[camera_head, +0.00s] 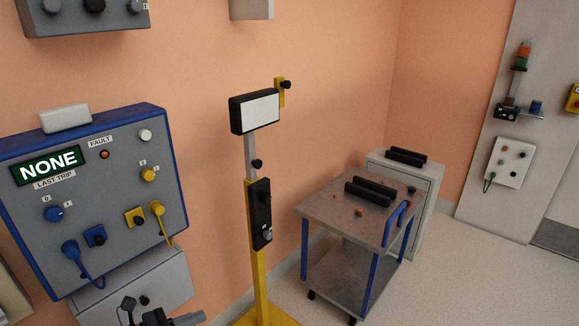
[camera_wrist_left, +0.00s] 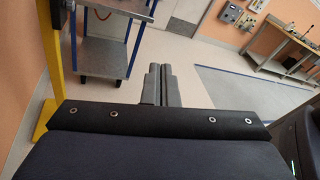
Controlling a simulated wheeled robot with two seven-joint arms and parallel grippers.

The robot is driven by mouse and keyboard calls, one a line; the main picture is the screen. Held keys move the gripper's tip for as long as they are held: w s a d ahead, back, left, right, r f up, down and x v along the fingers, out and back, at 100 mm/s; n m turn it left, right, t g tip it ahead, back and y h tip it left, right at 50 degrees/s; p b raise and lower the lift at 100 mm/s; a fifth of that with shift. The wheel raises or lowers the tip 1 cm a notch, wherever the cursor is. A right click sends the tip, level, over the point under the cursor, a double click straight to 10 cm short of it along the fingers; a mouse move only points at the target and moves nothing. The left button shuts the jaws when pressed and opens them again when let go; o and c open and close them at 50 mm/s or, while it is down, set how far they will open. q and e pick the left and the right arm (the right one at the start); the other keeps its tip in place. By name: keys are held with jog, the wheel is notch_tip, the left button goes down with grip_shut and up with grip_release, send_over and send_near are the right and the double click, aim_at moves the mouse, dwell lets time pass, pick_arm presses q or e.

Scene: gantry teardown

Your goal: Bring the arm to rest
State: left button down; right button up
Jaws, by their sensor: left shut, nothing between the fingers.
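My left gripper (camera_head: 188,319) shows at the bottom edge of the head view, below the grey and blue panel, with most of its arm out of the frame. In the left wrist view its two grey fingers (camera_wrist_left: 158,85) lie side by side, closed, with nothing between them. Pale floor shows beyond the fingertips. My right gripper is in neither view.
A wall panel (camera_head: 115,205) reading NONE is at left, with blue and yellow plugs. A yellow post (camera_head: 259,270) stands right of my gripper. A cart (camera_head: 325,207) with black bars is beyond it. Open floor (camera_head: 480,285) lies at right.

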pick_arm(q)
jog(key=s+d+r+m+g+y, duration=0.4)
jog(key=s+d+r+m+g, duration=0.25)
jog(key=s+r+m, duration=0.6)
jog(key=s+a+m+t+y, duration=0.1)
jog(key=s+m+y, duration=0.1)
jog(key=s+m, duration=0.2)
jog(key=s+a+r+m+t+y+p, duration=0.1)
jog(key=s+m, duration=0.4)
jog(key=m, duration=0.5)
jog(key=shift+a+r+y, duration=0.25)
jog(key=shift+a+y, duration=0.5)
jog(key=shift+y, duration=0.45)
jog(key=shift+t, duration=0.25)
